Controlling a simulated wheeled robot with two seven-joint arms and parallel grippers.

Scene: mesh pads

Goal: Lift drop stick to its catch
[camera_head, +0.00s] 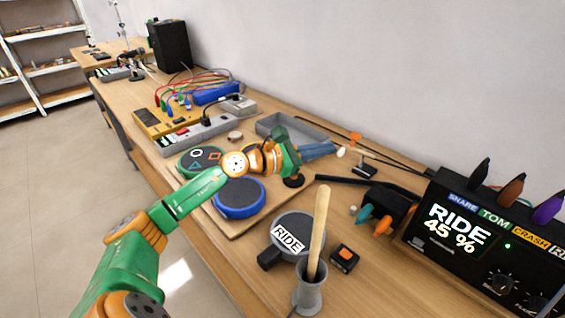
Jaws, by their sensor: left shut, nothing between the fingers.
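A pale wooden stick (319,230) stands nearly upright, slightly tilted, in a small grey cup (309,299) at the front of the table. Its lower end is hidden inside the cup. I cannot tell which part is its catch. My left arm comes in from the lower left in green and orange and reaches over the pads. My left gripper (293,181) is shut and empty, above the table beyond the blue-rimmed pad and well behind the stick. My right gripper is not in view.
A round pad labelled RIDE (292,232) lies beside the stick. A blue-rimmed pad (239,198) and a pad with coloured symbols (200,160) lie farther back. A black module reading "RIDE 45 %" (456,232) stands at right. A grey tray (272,122) and cables are behind.

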